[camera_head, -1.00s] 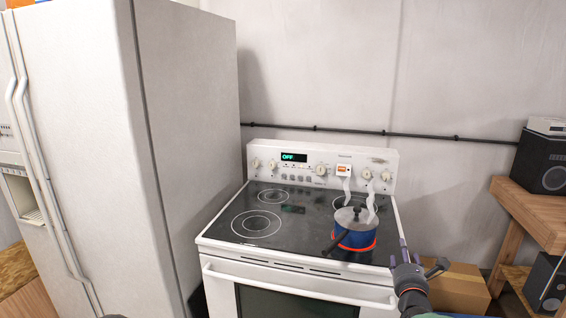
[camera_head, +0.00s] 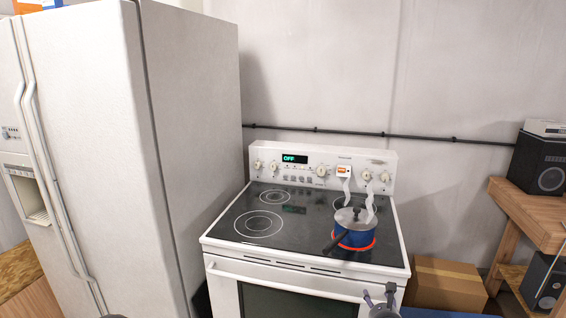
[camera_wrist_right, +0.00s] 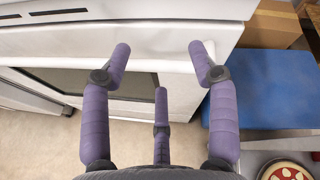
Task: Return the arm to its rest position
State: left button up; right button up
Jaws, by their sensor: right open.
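My right gripper (camera_head: 378,292) is low at the bottom edge of the head view, in front of the white stove's (camera_head: 290,282) oven door. In the right wrist view its purple fingers (camera_wrist_right: 157,50) are spread open with nothing between them, and the white oven handle (camera_wrist_right: 150,58) lies beyond the fingertips. I cannot tell whether they touch the handle. A blue pot (camera_head: 352,238) with a grey lid sits on the red-glowing front right burner, with steam rising above it. My left gripper does not show clearly in either view.
A tall white fridge (camera_head: 190,130) stands left of the stove. A cardboard box (camera_head: 445,284) is on the floor to the right, near a wooden shelf (camera_head: 530,215) with speakers. The wrist view shows a blue surface (camera_wrist_right: 262,90) and a pizza (camera_wrist_right: 286,171) at right.

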jog(key=s+a+f+n+g+y+p, duration=0.1)
jog(key=s+a+f+n+g+y, duration=0.15)
jog(key=s+a+f+n, duration=0.4)
jog(key=s+a+f+n+g+y+p, duration=0.15)
jog(key=s+a+f+n+g, duration=0.25)
jog(key=s+f+n, duration=0.6)
jog(key=s+a+f+n+g+p, duration=0.1)
jog(key=s+a+f+n+g, duration=0.1)
jog(key=s, duration=0.4)
jog(key=s+a+f+n+g+y+p, duration=0.1)
jog(key=s+a+f+n+g, duration=0.1)
jog(key=s+n, duration=0.4)
jog(key=s+a+f+n+g, duration=0.3)
jog(key=s+a+f+n, duration=0.1)
jog(key=s+f+n, duration=0.1)
jog(key=shift+s+f+p, duration=0.2)
jog(key=shift+s+p, duration=0.2)
jog(key=shift+s, duration=0.5)
